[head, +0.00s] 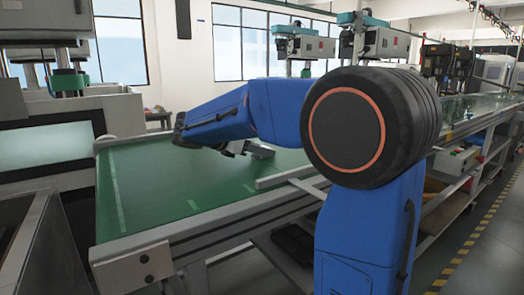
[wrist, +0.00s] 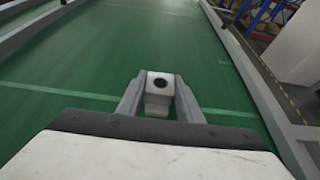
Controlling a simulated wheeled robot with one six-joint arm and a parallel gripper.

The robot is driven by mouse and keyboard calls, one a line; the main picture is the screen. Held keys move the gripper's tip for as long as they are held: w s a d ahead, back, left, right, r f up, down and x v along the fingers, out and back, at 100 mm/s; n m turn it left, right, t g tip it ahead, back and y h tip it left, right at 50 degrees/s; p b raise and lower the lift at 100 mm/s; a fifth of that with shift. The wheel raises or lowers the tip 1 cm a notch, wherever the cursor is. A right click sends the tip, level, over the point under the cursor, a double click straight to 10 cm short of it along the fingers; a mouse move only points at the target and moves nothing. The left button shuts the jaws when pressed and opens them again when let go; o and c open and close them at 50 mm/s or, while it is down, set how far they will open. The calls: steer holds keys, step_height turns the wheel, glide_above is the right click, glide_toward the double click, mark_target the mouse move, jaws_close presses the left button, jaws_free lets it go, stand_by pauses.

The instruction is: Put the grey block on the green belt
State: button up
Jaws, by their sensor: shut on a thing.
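The grey block (wrist: 159,84) shows in the wrist view, pale with a dark round hole in its top. My gripper (wrist: 160,95) is shut on it, one finger on each side. The green belt (wrist: 70,70) spreads out beneath the block in the wrist view. Whether the block touches the belt or hangs above it, I cannot tell. In the head view my blue arm reaches out over the green belt (head: 150,185).
A metal rail (head: 235,218) runs along the belt's near edge, and a grey bar (head: 285,178) juts over the belt. A grey machine (head: 50,130) stands at the left. Pale lines cross the belt. The belt's left part is clear.

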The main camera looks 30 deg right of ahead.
steer(key=shift+f, duration=0.15)
steer(key=o, duration=1.1)
steer(key=shift+r, duration=0.25)
steer(key=v, duration=1.2)
steer(key=shift+f, duration=0.1)
